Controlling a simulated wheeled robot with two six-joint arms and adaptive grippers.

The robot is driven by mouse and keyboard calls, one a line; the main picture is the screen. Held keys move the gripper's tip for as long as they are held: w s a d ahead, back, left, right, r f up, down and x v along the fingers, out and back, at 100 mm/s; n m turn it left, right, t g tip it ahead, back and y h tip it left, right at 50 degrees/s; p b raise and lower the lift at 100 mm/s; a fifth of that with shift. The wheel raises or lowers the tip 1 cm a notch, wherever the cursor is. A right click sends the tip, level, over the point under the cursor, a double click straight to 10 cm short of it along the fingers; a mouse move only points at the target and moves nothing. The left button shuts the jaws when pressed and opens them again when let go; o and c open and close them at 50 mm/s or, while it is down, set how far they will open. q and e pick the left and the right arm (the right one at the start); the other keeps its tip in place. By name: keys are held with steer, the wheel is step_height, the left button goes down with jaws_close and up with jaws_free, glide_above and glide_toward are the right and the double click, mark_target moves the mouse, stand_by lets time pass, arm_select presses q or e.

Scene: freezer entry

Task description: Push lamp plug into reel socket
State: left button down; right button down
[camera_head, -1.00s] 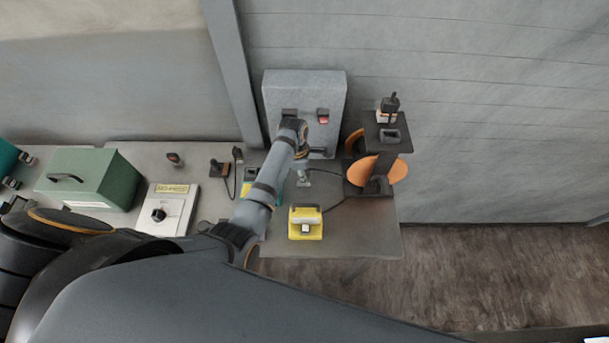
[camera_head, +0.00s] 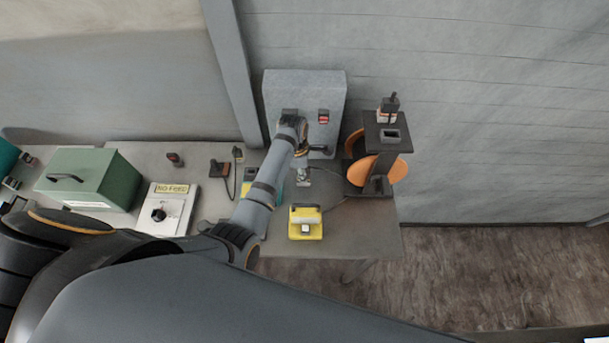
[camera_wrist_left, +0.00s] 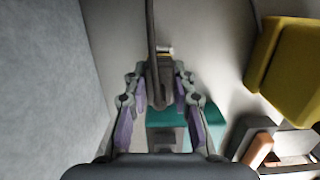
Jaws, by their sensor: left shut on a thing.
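My left gripper (camera_head: 303,181) reaches over the table from the left, in front of the grey wall box. In the left wrist view its fingers (camera_wrist_left: 160,100) are shut on a dark plug (camera_wrist_left: 161,76), with a dark cable (camera_wrist_left: 151,28) running up from it. The plug is hard to make out in the head view. The reel (camera_head: 391,172), with orange discs and a dark frame, stands to the right, apart from the gripper. A dark socket-like block (camera_head: 390,134) sits on top. My right gripper is out of view.
The grey box (camera_head: 277,90) with a red switch stands behind the gripper. A bottle-like object (camera_head: 388,110) stands on the reel's top. The table's front right (camera_head: 365,235) is clear.

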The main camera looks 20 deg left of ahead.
arm_select(q)
steer(key=shift+r, duration=0.55)
stand_by(0.6)
steer(key=shift+r, duration=2.75)
